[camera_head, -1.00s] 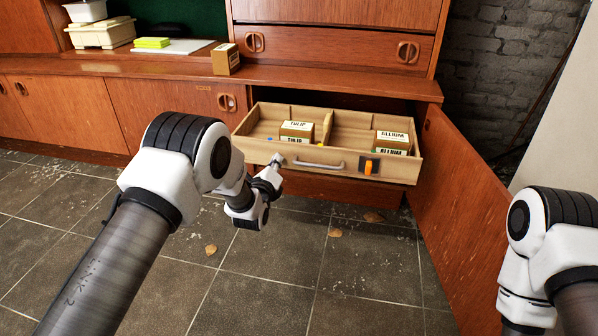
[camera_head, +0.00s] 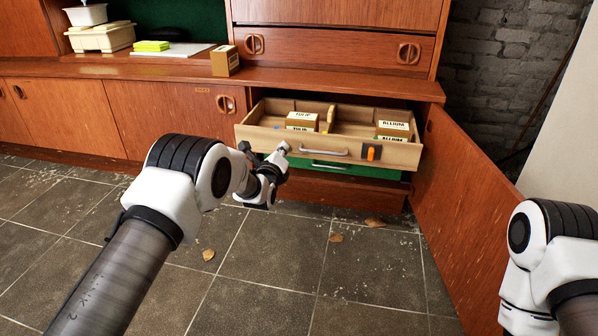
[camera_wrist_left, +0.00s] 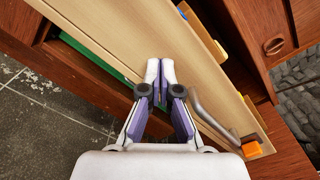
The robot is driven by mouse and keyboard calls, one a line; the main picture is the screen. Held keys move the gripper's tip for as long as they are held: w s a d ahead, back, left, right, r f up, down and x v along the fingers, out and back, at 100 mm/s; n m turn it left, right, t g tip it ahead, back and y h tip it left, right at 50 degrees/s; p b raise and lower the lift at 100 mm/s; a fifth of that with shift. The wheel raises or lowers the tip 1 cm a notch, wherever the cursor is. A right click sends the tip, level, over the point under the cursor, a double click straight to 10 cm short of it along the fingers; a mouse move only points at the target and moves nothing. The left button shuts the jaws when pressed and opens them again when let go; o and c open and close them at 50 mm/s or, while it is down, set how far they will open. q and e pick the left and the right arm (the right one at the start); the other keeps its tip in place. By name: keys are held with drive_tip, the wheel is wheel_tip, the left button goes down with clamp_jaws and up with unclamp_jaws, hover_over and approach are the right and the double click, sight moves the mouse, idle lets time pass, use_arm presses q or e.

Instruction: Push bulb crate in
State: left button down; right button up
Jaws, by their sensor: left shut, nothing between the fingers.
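The bulb crate (camera_head: 401,155) is a pale wooden, drawer-like crate sticking partly out of the open cabinet. A metal handle (camera_head: 318,153) and an orange latch (camera_head: 372,152) are on its front. A tulip box (camera_head: 302,119) and an allium box (camera_head: 394,128) sit inside. My left gripper (camera_head: 284,149) is shut and empty at the left part of the front, left of the handle. In the left wrist view its fingertips (camera_wrist_left: 160,68) lie against or very close to the crate front (camera_wrist_left: 135,38); contact is unclear. My right gripper is out of view.
A green drawer (camera_head: 360,169) with its own handle lies just below the crate. The cabinet door (camera_head: 465,220) stands open at the right. A small box (camera_head: 225,62) is on the ledge above. The tiled floor in front is mostly clear, with a few leaves.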

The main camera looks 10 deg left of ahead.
use_arm(q)
drive_tip(key=shift+w, duration=3.35)
drive_tip(key=shift+d, duration=0.1)
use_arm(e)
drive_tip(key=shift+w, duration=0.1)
